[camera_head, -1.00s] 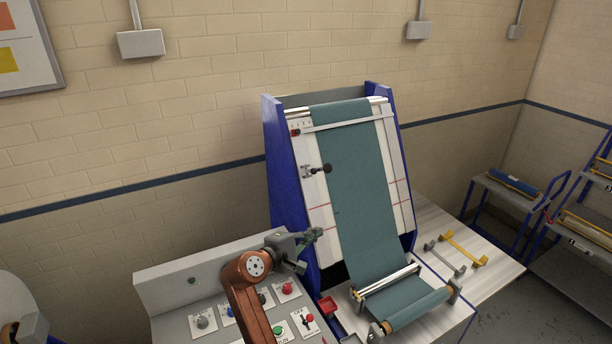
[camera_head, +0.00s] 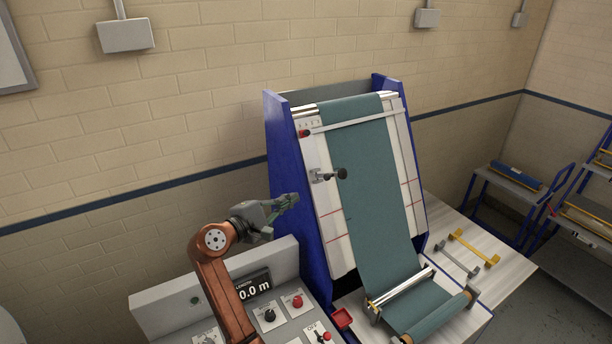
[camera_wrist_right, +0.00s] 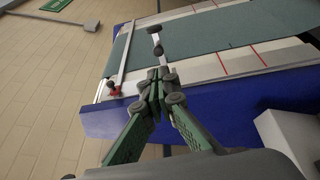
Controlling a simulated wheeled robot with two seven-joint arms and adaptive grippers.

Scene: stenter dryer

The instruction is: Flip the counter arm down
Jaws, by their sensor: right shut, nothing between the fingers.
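The counter arm (camera_head: 325,175) is a small metal arm with a dark round wheel, mounted on the left side panel of the sloped machine. Its wheel lies by the left edge of the green cloth (camera_head: 363,170). In the right wrist view, the counter arm (camera_wrist_right: 156,42) shows just beyond the fingertips, with dark round ends. My right gripper (camera_head: 291,200) is shut and empty, left of and below the counter arm in the head view, near the blue side plate. In the right wrist view, its fingertips (camera_wrist_right: 158,78) meet, apparently apart from the arm. My left gripper is not in view.
The blue side plate (camera_head: 291,165) stands beside my right gripper. Below is a control panel (camera_head: 285,318) with knobs and a length display (camera_head: 254,286). A white crossbar (camera_head: 352,122) spans the cloth. A cloth roll (camera_head: 440,318) sits at the machine's front.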

